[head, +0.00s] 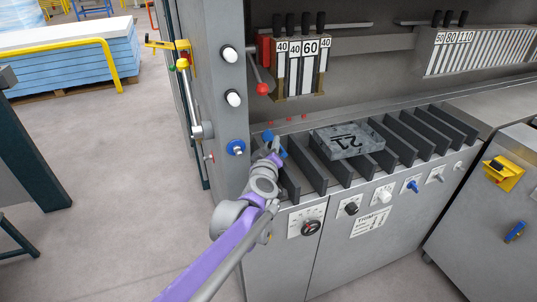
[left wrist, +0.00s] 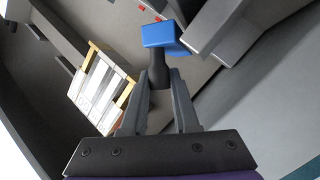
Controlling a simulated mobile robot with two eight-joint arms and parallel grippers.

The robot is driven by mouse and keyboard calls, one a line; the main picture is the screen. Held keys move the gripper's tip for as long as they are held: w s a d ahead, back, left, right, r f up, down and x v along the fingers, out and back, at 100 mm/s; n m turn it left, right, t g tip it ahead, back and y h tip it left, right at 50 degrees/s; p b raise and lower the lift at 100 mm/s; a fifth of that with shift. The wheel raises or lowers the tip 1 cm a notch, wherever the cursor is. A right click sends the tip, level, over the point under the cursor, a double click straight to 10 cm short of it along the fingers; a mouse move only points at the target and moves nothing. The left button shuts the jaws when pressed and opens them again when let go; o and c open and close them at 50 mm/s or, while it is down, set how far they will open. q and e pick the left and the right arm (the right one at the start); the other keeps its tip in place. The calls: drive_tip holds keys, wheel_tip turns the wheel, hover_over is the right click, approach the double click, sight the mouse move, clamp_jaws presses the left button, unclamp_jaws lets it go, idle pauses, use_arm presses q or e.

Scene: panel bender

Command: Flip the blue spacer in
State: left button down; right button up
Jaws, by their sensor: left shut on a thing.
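The blue spacer (left wrist: 166,36) is a blue block on a dark stem, seen ahead of my fingertips in the left wrist view. In the head view it shows as a small blue patch (head: 268,136) at the left end of the slotted rack. My left gripper (head: 272,146) reaches in from the lower left at the machine's left post. In the left wrist view its fingers (left wrist: 159,82) are closed on the dark stem just below the blue block. The gripper and wrist partly hide the spacer in the head view. My right gripper is not in view.
A grey block marked 21 (head: 347,141) lies across the dark slotted rack (head: 425,135). A blue round knob (head: 236,147) sits on the left post (head: 214,70). Numbered segments (head: 303,68) and a red-knobbed lever (head: 262,88) are above. Open floor lies left.

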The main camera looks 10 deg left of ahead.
sight(282, 148)
use_arm(q)
drive_tip(key=m+g+b, duration=0.1)
drive_tip(key=b, duration=0.1)
drive_tip(key=w+d+m+b, duration=0.1)
drive_tip(key=b, duration=0.2)
drive_tip(key=d+m+g+y+b, duration=0.1)
drive_tip(key=b, duration=0.2)
drive_tip(key=shift+w+f+m+g, duration=0.15)
drive_tip(key=shift+f+m+g, duration=0.15)
drive_tip(key=shift+f+m, duration=0.1)
drive_tip(key=shift+w+d+m+g+b, duration=0.2)
drive_tip(key=shift+m+g+b, duration=0.2)
drive_tip(key=shift+m+b, duration=0.15)
drive_tip(key=shift+w+d+m+g+y+b, duration=0.1)
drive_tip(key=shift+d+m+g+y+b, duration=0.25)
drive_tip(key=shift+m+y, duration=0.25)
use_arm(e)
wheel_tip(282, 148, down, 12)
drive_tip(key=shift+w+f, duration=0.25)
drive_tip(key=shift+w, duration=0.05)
use_arm(q)
drive_tip(key=shift+a, duration=0.1)
drive_tip(key=c, duration=0.9)
unclamp_jaws()
drive_tip(key=shift+c, duration=0.2)
